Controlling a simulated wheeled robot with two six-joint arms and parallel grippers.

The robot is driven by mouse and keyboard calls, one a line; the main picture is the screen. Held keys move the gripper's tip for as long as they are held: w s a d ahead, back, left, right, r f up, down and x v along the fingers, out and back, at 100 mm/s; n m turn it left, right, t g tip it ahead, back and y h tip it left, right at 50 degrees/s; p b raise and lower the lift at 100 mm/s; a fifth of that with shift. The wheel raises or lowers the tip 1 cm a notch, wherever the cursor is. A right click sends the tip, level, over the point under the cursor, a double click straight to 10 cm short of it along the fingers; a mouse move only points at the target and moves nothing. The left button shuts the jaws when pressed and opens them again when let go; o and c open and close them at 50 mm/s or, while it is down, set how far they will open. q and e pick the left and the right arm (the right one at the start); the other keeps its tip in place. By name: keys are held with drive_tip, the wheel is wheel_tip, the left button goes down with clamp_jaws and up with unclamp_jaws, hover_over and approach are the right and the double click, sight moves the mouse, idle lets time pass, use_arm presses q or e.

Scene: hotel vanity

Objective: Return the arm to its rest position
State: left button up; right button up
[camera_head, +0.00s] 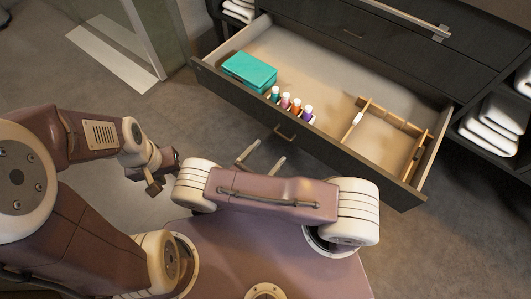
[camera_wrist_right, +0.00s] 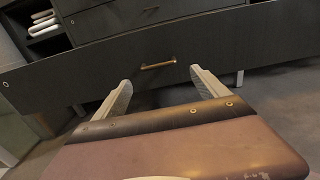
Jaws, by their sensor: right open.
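My right gripper (camera_head: 261,161) is open and empty in front of the drawer, partly hidden by my own arm link in the head view. In the right wrist view the two fingers of my right gripper (camera_wrist_right: 163,88) stand wide apart, with nothing between them. They face the drawer front (camera_wrist_right: 95,80) and its brass handle (camera_wrist_right: 158,64). My left gripper (camera_head: 155,178) is at the left, away from the drawer. Its fingers are too small and dark to tell whether they are parted.
The open drawer (camera_head: 330,88) holds a teal box (camera_head: 249,71), several small coloured bottles (camera_head: 296,104) and a wooden divider tray (camera_head: 402,124). Folded white towels (camera_head: 490,120) lie on shelves at the right. Bare floor (camera_head: 190,120) lies left of the drawer.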

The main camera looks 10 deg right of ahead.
idle(0.3)
drive_tip(key=s+d+r+m+g+y, duration=0.5)
drive_tip(key=s+d+m+g, duration=0.25)
drive_tip(key=m+g, duration=0.6)
wheel_tip(320, 180, up, 46)
drive_tip(key=w+m+t+y+p, duration=0.2)
drive_tip(key=m+y+p, duration=0.7)
drive_tip(key=p, duration=3)
drive_tip(key=m+t, duration=0.1)
drive_tip(key=m, duration=0.2)
drive_tip(key=shift+f+t+p, duration=0.15)
drive_tip(key=shift+t+p, duration=0.2)
drive_tip(key=shift+w, duration=0.15)
